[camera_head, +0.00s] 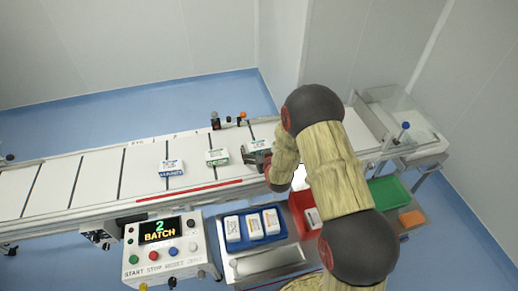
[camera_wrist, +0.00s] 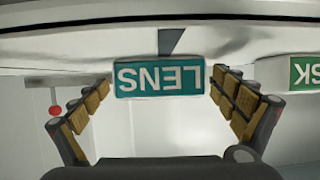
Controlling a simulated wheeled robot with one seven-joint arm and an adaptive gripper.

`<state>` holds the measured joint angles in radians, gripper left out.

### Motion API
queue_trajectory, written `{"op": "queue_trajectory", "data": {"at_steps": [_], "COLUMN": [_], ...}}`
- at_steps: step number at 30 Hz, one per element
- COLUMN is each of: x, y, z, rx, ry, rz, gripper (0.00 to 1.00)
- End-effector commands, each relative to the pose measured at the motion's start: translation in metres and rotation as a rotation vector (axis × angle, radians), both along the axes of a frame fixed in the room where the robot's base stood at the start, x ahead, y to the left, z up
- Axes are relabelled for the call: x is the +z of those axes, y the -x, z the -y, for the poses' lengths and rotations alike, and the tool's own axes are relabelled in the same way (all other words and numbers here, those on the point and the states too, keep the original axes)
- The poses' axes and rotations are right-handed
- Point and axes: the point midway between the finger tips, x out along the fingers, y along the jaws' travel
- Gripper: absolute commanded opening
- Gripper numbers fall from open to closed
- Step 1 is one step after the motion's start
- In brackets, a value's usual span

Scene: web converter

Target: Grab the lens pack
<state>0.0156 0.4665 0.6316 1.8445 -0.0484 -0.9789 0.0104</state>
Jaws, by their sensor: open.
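The lens pack (camera_wrist: 160,79), a white box with a teal label, shows upside down in the wrist view, between the tips of my gripper's fingers (camera_wrist: 163,92). My gripper is open, with one padded finger to each side of the pack, and a gap shows beside at least the left finger. In the head view the lens pack (camera_head: 258,145) lies on the white conveyor, at the far side of my gripper (camera_head: 256,157). My gripper hides part of its near side there.
A green-labelled pack (camera_head: 217,157) lies left of the lens pack; its label also shows at the wrist view's right edge (camera_wrist: 306,72). A blue-labelled pack (camera_head: 172,168) lies farther left on the conveyor (camera_head: 100,178). A blue tray (camera_head: 250,239), red bin (camera_head: 297,212) and green bin (camera_head: 389,192) stand in front.

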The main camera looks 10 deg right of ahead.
Motion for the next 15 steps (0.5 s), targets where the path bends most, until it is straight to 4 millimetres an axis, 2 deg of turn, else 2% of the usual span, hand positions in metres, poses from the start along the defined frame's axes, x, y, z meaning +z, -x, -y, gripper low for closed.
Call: {"op": "queue_trajectory", "data": {"at_steps": [5,15], "x": [0.0005,0.0007], "y": [0.0000,0.0000], "z": [0.0000,0.0000], "rx": [0.000,0.000], "ry": [0.000,0.000], "rz": [0.000,0.000], "gripper": [0.96,0.77]}}
